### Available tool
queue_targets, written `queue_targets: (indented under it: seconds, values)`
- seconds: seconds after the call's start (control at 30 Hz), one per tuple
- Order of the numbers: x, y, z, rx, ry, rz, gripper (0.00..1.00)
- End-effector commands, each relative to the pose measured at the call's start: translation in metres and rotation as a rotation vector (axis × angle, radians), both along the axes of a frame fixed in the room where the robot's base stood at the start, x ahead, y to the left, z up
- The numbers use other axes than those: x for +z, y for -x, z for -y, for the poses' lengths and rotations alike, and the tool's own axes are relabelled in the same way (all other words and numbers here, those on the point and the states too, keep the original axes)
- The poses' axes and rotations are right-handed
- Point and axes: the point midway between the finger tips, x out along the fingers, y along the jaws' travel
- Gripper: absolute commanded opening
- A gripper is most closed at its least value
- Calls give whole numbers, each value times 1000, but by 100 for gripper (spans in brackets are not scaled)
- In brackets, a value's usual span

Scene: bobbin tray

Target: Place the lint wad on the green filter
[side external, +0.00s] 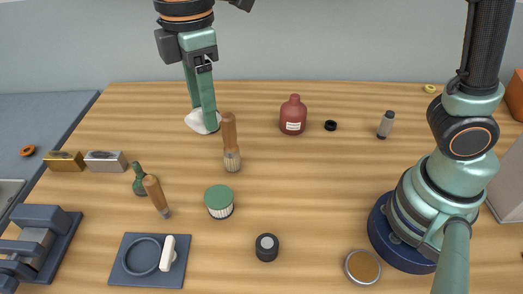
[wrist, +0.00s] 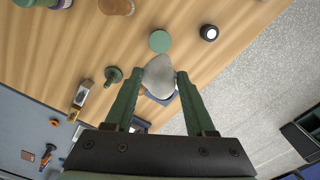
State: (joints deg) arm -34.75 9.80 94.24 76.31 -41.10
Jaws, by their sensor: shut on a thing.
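The lint wad (side external: 202,121) is a pale, rounded lump held between the fingertips of my gripper (side external: 209,129) toward the back left of the table in the side view. In the wrist view the wad (wrist: 159,74) sits between both green fingers of my gripper (wrist: 162,78). The green filter (side external: 219,201) stands upright near the table's middle, with a flat green top and pale ribbed side. The wad is apart from it, farther back. A round green top, which looks like the filter (wrist: 160,41), shows beyond the wad in the wrist view.
A wooden-handled brush (side external: 230,145) stands close to the right of my gripper. A red bottle (side external: 293,115) is farther right. A dark tray (side external: 118,270) with a white piece lies front left; a dark knob (side external: 267,248) stands front of the filter. The table's middle right is clear.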

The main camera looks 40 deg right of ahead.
Motion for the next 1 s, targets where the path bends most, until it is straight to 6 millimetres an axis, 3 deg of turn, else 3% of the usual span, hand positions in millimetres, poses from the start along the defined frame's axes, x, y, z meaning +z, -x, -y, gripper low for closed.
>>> queue_targets:
  seconds: [0.5, 1.0]
  values:
    - [-122, 1, 0, 1, 4, -5, 4]
    - [-180, 1, 0, 1, 4, -5, 4]
